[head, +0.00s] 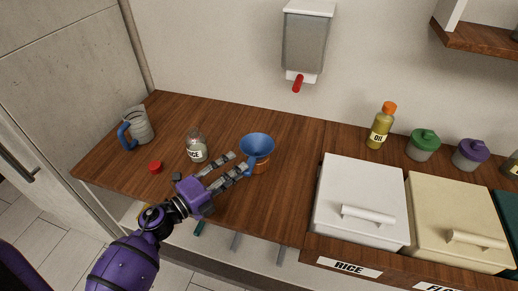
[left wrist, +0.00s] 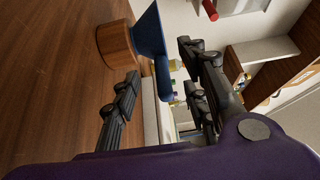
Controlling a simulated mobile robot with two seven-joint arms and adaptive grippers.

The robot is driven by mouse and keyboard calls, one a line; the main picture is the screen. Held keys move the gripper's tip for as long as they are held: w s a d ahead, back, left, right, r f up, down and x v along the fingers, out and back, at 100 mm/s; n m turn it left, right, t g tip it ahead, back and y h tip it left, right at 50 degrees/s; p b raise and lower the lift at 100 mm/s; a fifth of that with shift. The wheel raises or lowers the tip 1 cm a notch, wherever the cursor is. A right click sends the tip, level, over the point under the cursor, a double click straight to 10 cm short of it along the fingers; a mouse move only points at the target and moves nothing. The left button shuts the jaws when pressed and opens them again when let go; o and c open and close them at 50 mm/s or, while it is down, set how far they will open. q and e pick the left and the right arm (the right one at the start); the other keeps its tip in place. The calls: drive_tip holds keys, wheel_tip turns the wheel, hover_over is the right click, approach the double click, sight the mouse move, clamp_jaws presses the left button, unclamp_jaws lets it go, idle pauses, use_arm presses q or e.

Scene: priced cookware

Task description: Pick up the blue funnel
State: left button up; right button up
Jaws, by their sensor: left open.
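The blue funnel (head: 257,146) stands upright, wide mouth up, on the wooden counter. It sits in a round wooden holder (head: 262,168). In the left wrist view, the funnel (left wrist: 149,36) and its holder (left wrist: 114,46) show sideways at the top, ahead of the fingers. My left gripper (head: 238,161) is open and empty, just left of the funnel, its fingers pointing at it. In the left wrist view, the gripper (left wrist: 156,72) has its fingers spread, with the funnel near the gap between the tips. I cannot tell whether a finger touches it. My right gripper is out of view.
A labelled glass jar (head: 196,147) stands close behind my left gripper, with a red cap (head: 155,167) and a measuring jug (head: 138,125) farther left. A white rice bin (head: 358,190) is at right. A dispenser (head: 307,42) hangs above. Counter between funnel and bin is clear.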

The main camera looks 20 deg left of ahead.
sight(248, 164)
use_arm(q)
drive_tip(key=x, duration=0.2)
drive_tip(key=p+x, duration=0.1)
drive_tip(key=x, duration=0.1)
drive_tip(key=shift+s+d+r, duration=0.1)
drive_tip(key=shift+d+r, duration=0.1)
drive_tip(key=shift+d, duration=0.1)
drive_tip(key=shift+w+d+f, duration=0.2)
drive_tip(key=shift+w+d, duration=0.05)
drive_tip(key=shift+w, duration=0.15)
drive_tip(key=shift+s, duration=0.1)
clamp_jaws()
